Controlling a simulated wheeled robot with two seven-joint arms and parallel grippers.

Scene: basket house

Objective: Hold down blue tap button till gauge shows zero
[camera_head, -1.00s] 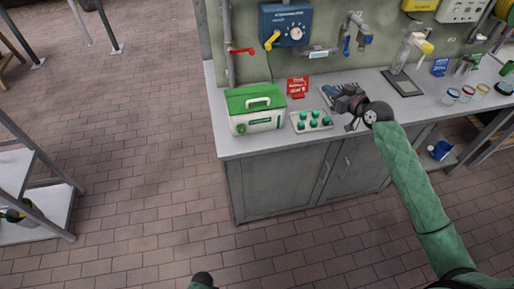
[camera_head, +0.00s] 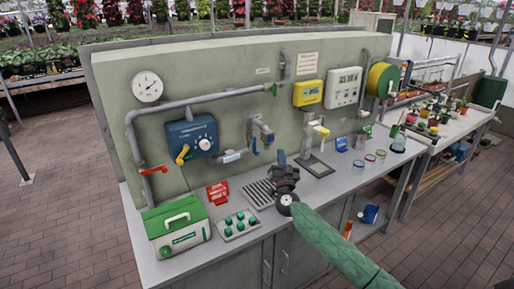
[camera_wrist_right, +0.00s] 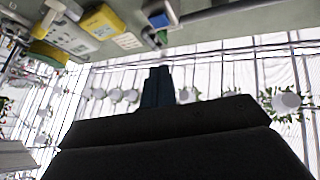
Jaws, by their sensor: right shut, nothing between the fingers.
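The round white gauge (camera_head: 147,87) hangs high on the left of the panel in the head view; its needle is too small to read surely. A grey wall tap (camera_head: 262,134) with a blue part (camera_head: 255,148) stands out over the counter. My right gripper (camera_head: 281,157) is shut and empty, pointing up from over the black drain grid, below and right of that tap and apart from it. In the wrist view its fingers (camera_wrist_right: 157,74) are together, and a blue block (camera_wrist_right: 160,16) shows above them; I cannot tell if it is the button. My left gripper is out of view.
A blue box with a yellow lever (camera_head: 193,136) is to the left. A green-lidded case (camera_head: 178,227), red sign (camera_head: 217,192) and green-button tray (camera_head: 236,224) stand on the counter (camera_head: 190,267).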

